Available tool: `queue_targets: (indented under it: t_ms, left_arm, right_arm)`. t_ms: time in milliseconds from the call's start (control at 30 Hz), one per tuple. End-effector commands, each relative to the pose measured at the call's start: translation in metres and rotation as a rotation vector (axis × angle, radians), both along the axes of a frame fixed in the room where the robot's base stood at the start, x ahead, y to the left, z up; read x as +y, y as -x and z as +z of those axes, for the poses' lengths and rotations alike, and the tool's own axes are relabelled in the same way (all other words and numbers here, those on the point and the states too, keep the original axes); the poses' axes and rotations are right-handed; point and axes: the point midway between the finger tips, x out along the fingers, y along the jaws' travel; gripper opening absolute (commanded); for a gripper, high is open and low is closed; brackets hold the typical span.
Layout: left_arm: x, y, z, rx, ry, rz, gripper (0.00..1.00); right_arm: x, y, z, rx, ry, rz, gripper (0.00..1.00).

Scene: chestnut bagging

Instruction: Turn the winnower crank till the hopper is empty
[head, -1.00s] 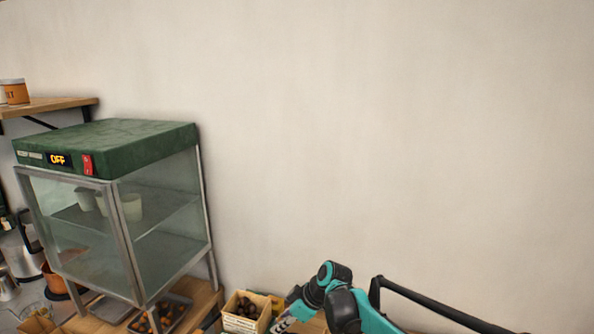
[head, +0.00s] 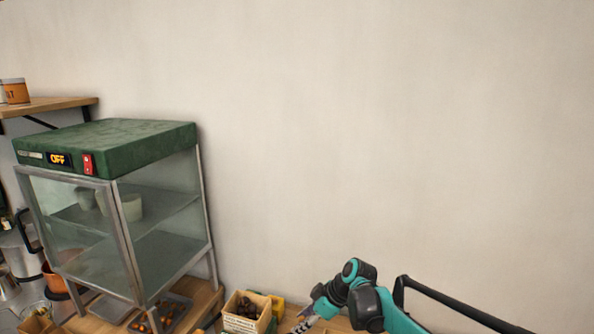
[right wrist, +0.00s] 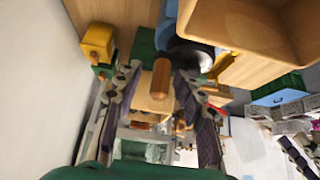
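A short wooden handle (right wrist: 161,78), which looks like the crank grip, stands between the two fingers of my right gripper (right wrist: 158,82) in the right wrist view. Gaps show on both sides of it, so the fingers are open around or just behind it; depth is unclear. In the head view my right gripper (head: 308,322) is at the bottom edge, partly cut off. A wooden bin (right wrist: 262,40), possibly the winnower's hopper, is at the upper right of the wrist view; I cannot see its contents.
A green-topped glass warming cabinet (head: 110,148) reading OFF stands at left in the head view. A crate (head: 240,324) of chestnuts is beside it. A yellow-and-green block (right wrist: 97,42) is near my right gripper. A plain wall fills the back.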

Motion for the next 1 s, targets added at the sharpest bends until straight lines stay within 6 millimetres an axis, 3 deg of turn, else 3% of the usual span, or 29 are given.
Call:
queue_targets:
  t_ms: [167,800,1000]
  left_arm:
    - [0.0,0.0,0.004,0.0,0.0,0.0,0.34]
    - [0.0,0.0,0.05,0.0,0.0,0.0,0.34]
    - [0.0,0.0,0.052,0.0,0.0,0.0,0.34]
  right_arm:
    - [0.0,0.0,0.006,0.001,0.0,0.001,0.4]
    - [0.0,0.0,0.072,0.0,0.0,0.0,0.4]
    - [0.0,0.0,0.075,0.0,0.0,0.0,0.4]
